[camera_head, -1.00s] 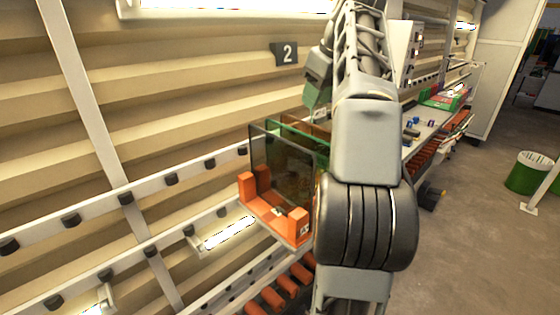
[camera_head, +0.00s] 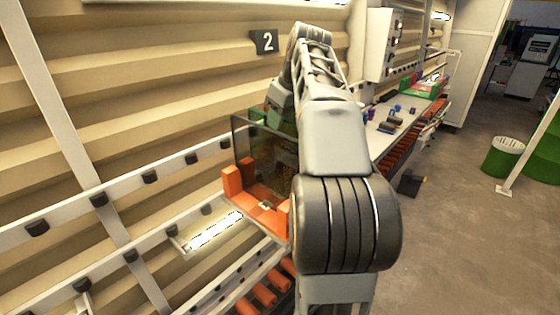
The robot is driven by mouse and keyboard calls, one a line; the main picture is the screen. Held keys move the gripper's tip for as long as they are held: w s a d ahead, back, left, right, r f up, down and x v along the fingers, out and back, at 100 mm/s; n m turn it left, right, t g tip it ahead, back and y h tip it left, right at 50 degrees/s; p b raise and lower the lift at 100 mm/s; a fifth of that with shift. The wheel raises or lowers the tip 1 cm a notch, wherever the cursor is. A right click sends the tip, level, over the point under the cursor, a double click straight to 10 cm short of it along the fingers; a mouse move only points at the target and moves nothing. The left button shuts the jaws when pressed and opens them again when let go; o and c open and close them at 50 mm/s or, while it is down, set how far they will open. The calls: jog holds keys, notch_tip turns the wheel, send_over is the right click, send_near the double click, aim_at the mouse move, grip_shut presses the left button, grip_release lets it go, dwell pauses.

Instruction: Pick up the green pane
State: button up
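An orange rack (camera_head: 232,183) holds upright glass panes left of my arm. A dark, see-through pane (camera_head: 246,140) stands at the front of it. Green glass (camera_head: 284,124) shows behind the dark pane's upper right, partly covered by the dark pane and my arm; this appears to be the green pane. The end of my arm, with my gripper (camera_head: 281,98), is at the top of the panes, just above the green glass. The fingertips are hidden, so I cannot tell whether they touch a pane or are open or shut.
A roller conveyor (camera_head: 262,292) runs below the rack. A bench (camera_head: 400,120) with small blue and dark items stands behind at right. A sloping ribbed wall is close on the left. A green bin (camera_head: 502,158) stands on the open floor at right.

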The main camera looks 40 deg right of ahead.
jog(key=shift+x, duration=1.4)
jog(key=shift+f, duration=0.1)
grip_shut()
dwell(0.8)
